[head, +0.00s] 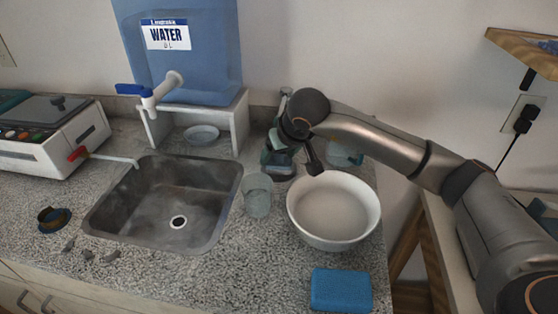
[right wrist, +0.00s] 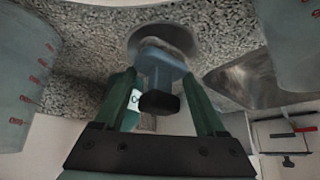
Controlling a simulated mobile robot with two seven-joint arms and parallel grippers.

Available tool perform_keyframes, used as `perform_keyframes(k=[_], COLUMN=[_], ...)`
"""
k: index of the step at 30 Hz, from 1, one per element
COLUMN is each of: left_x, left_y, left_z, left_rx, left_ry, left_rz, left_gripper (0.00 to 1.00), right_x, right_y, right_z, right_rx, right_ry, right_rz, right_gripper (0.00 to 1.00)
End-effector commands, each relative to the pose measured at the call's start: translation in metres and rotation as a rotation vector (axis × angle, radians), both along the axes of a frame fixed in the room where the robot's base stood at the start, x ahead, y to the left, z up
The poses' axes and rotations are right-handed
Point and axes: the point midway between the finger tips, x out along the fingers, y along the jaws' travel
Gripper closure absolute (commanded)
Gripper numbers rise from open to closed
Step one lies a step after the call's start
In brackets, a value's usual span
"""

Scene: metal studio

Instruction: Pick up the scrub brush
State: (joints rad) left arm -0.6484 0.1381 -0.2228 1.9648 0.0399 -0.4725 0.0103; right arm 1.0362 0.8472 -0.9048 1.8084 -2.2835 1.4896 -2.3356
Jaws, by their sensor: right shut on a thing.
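The scrub brush (right wrist: 160,64) shows in the right wrist view as a blue-grey piece with a dark knob, between my two green fingers. Its far end is at a round grey holder (right wrist: 185,38); I cannot tell whether it stands inside it or just above. My right gripper (head: 279,156) is shut on the brush behind the sink's right side, pointing down. It also shows in the right wrist view (right wrist: 165,88). In the head view my gripper and wrist mostly hide the brush. My left gripper is in neither view.
A clear cup (head: 257,196) and a white bowl (head: 333,238) stand close in front of my right gripper. The sink (head: 130,222) is to the left, under a water jug (head: 212,60) on a white stand (head: 240,125). A blue sponge (head: 341,290) lies at the front right.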

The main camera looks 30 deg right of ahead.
Motion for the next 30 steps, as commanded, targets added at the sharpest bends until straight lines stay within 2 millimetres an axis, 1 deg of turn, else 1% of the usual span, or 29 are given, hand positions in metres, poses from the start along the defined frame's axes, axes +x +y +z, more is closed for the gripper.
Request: perform_keyframes(k=[1, 2, 13, 23, 26, 30], left_x=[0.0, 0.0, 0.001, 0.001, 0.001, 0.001], left_y=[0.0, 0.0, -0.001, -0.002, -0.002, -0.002], left_z=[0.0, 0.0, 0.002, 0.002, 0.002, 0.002], left_rx=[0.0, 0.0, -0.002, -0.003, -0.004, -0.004], left_ry=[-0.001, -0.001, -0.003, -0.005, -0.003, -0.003], left_rz=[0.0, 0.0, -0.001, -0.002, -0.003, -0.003], left_gripper=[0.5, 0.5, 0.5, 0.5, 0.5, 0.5], right_x=[0.0, 0.0, 0.0, 0.0, 0.001, 0.001], right_y=[0.0, 0.0, 0.0, 0.0, 0.0, 0.0], right_z=[0.0, 0.0, 0.0, 0.004, 0.011, 0.029], right_rx=[0.0, 0.0, 0.0, 0.0, 0.0, 0.001], right_ry=[0.0, 0.0, -0.001, -0.003, -0.004, -0.006], right_rz=[0.0, 0.0, 0.0, -0.001, -0.001, 0.0], right_gripper=[0.39, 0.43, 0.84, 0.84, 0.84, 0.84])
